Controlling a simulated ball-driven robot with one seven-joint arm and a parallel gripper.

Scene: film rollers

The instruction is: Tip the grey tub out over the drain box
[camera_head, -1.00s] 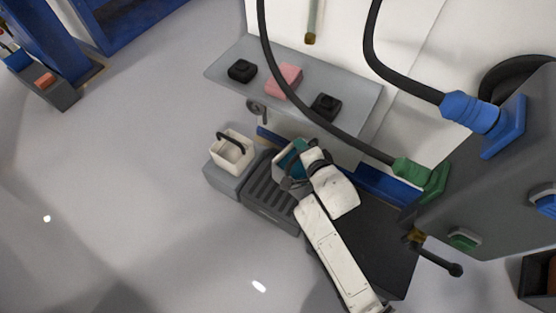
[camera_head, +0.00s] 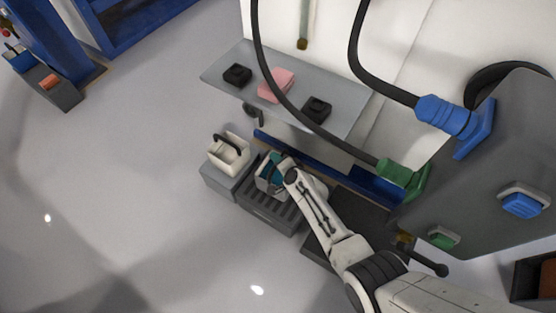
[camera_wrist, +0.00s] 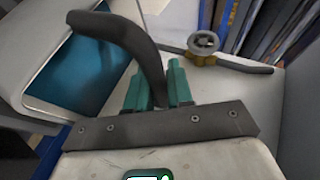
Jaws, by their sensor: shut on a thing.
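My gripper (camera_head: 284,166) is shut on the dark handle (camera_wrist: 135,40) of the grey tub. In the wrist view its teal fingers (camera_wrist: 158,88) close around the handle. The grey tub (camera_head: 263,184) has pale walls and teal contents (camera_wrist: 82,72). In the head view it is over or just behind the back part of the drain box (camera_head: 268,216), a dark grey box with a slatted top. My gripper and arm hide part of the tub. I cannot tell its exact tilt or whether it touches the box.
A white tub (camera_head: 229,157) with a dark handle stands on a grey block (camera_head: 219,180) left of the drain box. Behind is a grey shelf (camera_head: 342,115) with black and pink blocks. Hoses hang at the right. Open floor lies at the left.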

